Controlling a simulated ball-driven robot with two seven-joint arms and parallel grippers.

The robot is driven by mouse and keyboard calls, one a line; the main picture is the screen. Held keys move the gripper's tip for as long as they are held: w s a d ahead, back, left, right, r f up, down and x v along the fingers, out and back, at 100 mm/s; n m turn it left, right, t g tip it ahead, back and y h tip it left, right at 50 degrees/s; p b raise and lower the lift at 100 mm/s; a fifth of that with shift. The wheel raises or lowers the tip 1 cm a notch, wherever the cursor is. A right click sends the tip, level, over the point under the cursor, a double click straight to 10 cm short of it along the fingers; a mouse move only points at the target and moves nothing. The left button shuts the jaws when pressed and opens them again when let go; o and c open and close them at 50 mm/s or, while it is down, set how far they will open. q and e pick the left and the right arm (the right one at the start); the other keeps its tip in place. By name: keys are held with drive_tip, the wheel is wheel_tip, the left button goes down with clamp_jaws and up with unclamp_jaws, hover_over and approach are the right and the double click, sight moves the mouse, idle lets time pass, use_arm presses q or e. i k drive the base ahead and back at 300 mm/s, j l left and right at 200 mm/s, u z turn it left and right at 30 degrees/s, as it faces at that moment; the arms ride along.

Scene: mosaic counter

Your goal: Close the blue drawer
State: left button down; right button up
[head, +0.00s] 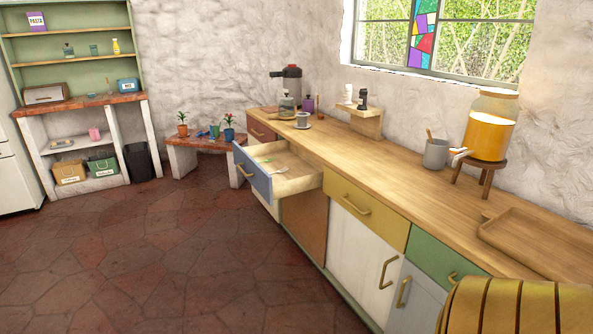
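The blue drawer (252,174) is pulled well out of the counter at its far end. Its blue front has a brass handle (243,171) and faces left. Neither of my grippers shows in the head view.
The wooden countertop (385,165) runs along the right, with yellow (365,205) and green (440,262) drawers shut below. A small table (178,146) with potted plants stands behind the open drawer. The tiled floor (150,250) left of the counter is clear. A yellow striped object (520,308) fills the bottom right corner.

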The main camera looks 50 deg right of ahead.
sight(305, 172)
drive_tip(key=z, duration=1.3)
drive_tip(key=i+j+z, duration=0.15)
drive_tip(key=i, duration=0.2)
drive_tip(key=i+j+z, duration=0.15)
drive_tip(key=i, duration=0.2)
